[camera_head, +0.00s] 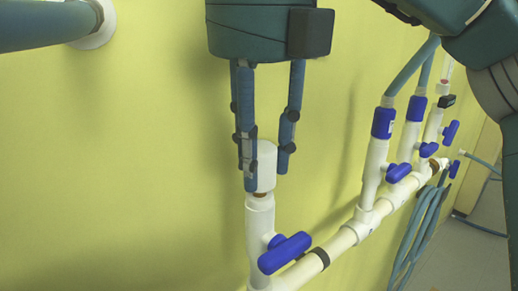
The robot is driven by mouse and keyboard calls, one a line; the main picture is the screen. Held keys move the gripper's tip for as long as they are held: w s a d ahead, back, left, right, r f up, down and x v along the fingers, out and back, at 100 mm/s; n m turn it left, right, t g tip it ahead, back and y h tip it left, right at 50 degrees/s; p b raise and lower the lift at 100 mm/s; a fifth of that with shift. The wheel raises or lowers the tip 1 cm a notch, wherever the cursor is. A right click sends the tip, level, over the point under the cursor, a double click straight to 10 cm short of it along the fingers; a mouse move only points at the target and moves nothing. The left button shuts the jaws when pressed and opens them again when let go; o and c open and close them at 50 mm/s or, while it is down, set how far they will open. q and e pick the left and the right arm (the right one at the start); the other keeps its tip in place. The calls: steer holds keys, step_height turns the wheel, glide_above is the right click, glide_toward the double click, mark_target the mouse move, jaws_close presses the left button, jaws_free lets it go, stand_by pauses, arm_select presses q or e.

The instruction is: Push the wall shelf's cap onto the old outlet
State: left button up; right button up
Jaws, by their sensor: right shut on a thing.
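My right gripper (266,179) points down in front of the yellow wall, its fingers shut around a white cap (267,166). The cap is directly above the old outlet (260,216), an upright white pipe end at the near end of the manifold. The cap's lower edge meets or nearly meets the outlet's top; I cannot tell how far it is seated. Part of the cap is hidden behind the near finger. A blue valve handle (284,252) sits on this outlet, below and to the right of the fingers. The wall shelf and my left gripper are not in view.
The white manifold pipe (340,243) runs back to the right along the wall. Several upright branches with blue handles (398,173) stand on it, some joined to blue hoses (408,68). Loose hoses (418,235) hang at the right. The wall left of the outlet is clear.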

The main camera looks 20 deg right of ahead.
mark_target(259, 151)
steer(key=shift+f, duration=0.7)
stand_by(0.5)
steer(key=o, duration=1.2)
steer(key=shift+o, duration=0.2)
steer(key=shift+r, duration=0.1)
steer(key=r, duration=0.3)
steer(key=s+r, duration=0.1)
steer(key=r, duration=0.6)
steer(key=shift+s+a, duration=0.2)
steer(key=shift+a, duration=0.05)
steer(key=shift+r, duration=0.85)
